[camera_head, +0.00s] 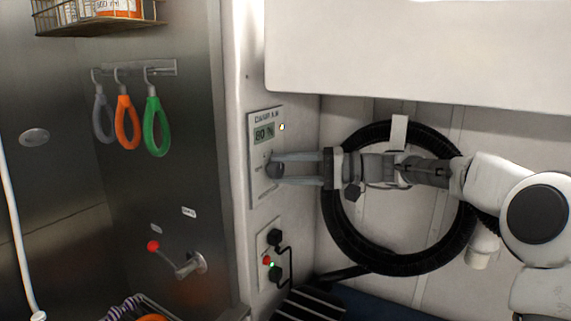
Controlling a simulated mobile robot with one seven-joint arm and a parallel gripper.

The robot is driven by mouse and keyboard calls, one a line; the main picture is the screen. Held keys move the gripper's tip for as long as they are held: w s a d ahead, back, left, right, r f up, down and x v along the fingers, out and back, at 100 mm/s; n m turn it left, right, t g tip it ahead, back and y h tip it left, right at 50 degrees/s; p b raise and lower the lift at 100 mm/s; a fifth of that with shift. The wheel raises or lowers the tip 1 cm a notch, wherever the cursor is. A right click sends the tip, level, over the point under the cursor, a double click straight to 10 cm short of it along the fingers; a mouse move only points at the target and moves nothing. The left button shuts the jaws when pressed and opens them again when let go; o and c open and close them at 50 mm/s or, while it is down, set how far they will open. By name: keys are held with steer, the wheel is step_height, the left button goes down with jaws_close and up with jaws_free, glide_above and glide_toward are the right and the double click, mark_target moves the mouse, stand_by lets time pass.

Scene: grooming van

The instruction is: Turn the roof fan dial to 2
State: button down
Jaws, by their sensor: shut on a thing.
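A pale control panel (258,190) is fixed to the white wall left of centre. It has a small display (264,133) that seems to read 80 % and a small lit lamp (282,127). A round dark dial (274,170) sits on the panel below the display. My gripper (284,168) reaches in from the right, level, with its fingers shut on the dial. The dial's pointer and most of its number marks are hidden or too small to read.
A lower panel (262,282) has black plugs, a red button and a green light. A coiled black hose (338,225) hangs behind my arm. Left are orange (121,112) and green (149,118) loops on hooks, and a red-knobbed lever (170,258). A white cabinet (420,50) overhangs above.

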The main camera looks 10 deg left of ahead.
steer(key=shift+f+m+y+p, duration=0.15)
steer(key=shift+m+y+p, duration=0.4)
steer(key=shift+m, duration=1.05)
steer(key=shift+m+y, duration=0.25)
steer(key=shift+m, duration=0.05)
steer(key=shift+c, duration=1.5)
jaws_free()
steer(key=d, duration=0.7)
steer(key=shift+w+d+f+b, duration=0.2)
steer(key=shift+d+f+b, duration=0.1)
